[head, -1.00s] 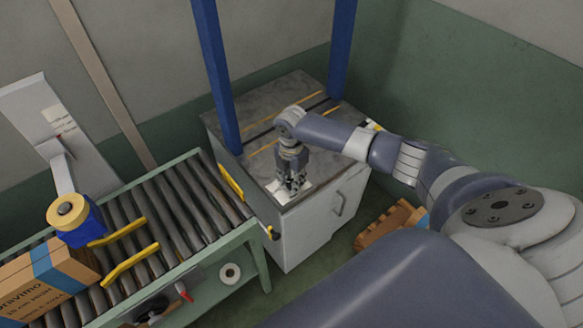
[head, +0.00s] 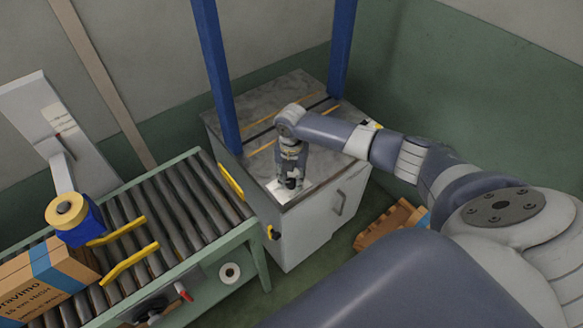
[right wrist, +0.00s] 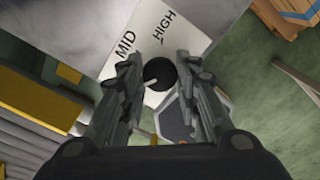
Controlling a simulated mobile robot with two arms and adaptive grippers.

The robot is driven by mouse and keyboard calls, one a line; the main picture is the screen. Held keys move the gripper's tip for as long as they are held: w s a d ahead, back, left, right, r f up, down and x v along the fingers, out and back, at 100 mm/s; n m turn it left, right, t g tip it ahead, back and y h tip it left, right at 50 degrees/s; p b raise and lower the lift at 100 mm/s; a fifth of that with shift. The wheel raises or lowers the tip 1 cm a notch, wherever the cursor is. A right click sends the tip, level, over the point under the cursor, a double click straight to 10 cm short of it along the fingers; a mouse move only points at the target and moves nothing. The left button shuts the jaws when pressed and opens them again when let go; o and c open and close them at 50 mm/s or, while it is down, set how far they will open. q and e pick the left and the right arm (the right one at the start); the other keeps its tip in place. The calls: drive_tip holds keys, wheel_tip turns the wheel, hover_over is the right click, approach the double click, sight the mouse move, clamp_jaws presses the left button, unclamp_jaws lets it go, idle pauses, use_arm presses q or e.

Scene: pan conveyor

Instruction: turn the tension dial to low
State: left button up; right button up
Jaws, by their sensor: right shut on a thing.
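The tension dial (right wrist: 159,74) is a round black knob on a white plate (right wrist: 146,46) in the right wrist view. The plate bears the words MID and HIGH; no LOW label can be read. The dial's pale pointer points to the lower left of the picture, on the side away from HIGH. My right gripper (right wrist: 157,68) is shut on the dial, one finger on each side. In the head view my right gripper (head: 291,181) points down at the plate (head: 280,190) on the cabinet's front corner. My left gripper is out of view.
The grey cabinet (head: 311,228) has blue posts (head: 217,75) rising from it. A roller conveyor (head: 195,196) runs at its left, with yellow guides, a cardboard box (head: 37,287) and a tape head (head: 72,218). A wooden crate (head: 388,226) stands on the floor at the right.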

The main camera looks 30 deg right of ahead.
sight(291, 182)
drive_tip(key=o, duration=1.1)
wheel_tip(291, 182, up, 12)
drive_tip(key=shift+r, duration=0.1)
